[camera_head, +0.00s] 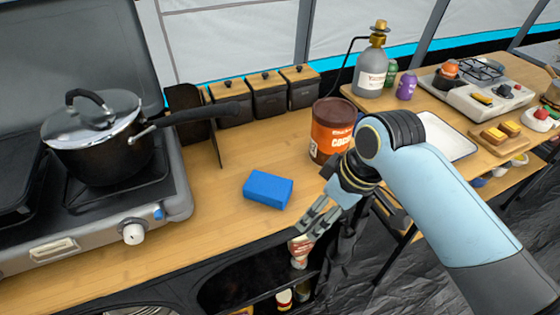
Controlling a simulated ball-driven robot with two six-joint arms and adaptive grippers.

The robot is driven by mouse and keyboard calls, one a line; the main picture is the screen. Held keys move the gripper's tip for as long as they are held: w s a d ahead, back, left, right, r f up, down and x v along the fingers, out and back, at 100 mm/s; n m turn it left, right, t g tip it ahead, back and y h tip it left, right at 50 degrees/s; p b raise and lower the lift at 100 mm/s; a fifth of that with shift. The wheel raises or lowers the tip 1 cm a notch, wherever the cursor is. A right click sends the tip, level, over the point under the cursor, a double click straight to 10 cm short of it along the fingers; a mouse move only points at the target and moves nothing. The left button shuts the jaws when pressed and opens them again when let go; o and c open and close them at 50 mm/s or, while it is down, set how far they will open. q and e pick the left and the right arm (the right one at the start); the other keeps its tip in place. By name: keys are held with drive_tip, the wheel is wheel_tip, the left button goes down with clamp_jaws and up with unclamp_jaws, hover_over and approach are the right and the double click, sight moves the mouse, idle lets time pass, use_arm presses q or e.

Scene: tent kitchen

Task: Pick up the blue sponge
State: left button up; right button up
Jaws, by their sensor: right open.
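The blue sponge (268,189) lies flat on the wooden counter (215,225), near its front edge. My right gripper (309,232) is open and empty, to the right of the sponge and a little nearer to me. Its fingers point down and to the left, over the counter's front edge, and are apart from the sponge. My right arm comes in from the lower right. My left gripper is not in view.
A brown and orange cocoa tin (332,130) stands behind the gripper. A stove (175,195) with a lidded pot (98,140) fills the left. Dark canisters (268,95) line the back. Bare counter surrounds the sponge. A second table at right holds a small stove (478,98).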

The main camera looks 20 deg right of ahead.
drive_tip(key=w+a+r+n+y+p, duration=0.1)
drive_tip(key=w+a+r+n, duration=0.25)
drive_tip(key=w+r, duration=0.4)
hover_over(274, 186)
drive_tip(key=s+d, duration=0.1)
drive_tip(key=s, duration=0.1)
wheel_tip(274, 186, down, 3)
drive_tip(key=shift+d+r, duration=0.1)
drive_tip(key=shift+d, duration=0.05)
drive_tip(key=shift+x, duration=2.75)
drive_tip(key=shift+w+d+r+y, duration=0.1)
drive_tip(key=shift+w+y, duration=0.1)
drive_tip(key=shift+y, duration=0.1)
drive_tip(key=c, duration=0.9)
drive_tip(key=shift+c, duration=0.2)
wheel_tip(274, 186, up, 4)
drive_tip(key=shift+r, duration=0.2)
drive_tip(key=s+d+r, duration=0.6)
drive_tip(key=s, duration=0.4)
drive_tip(key=shift+r, duration=0.3)
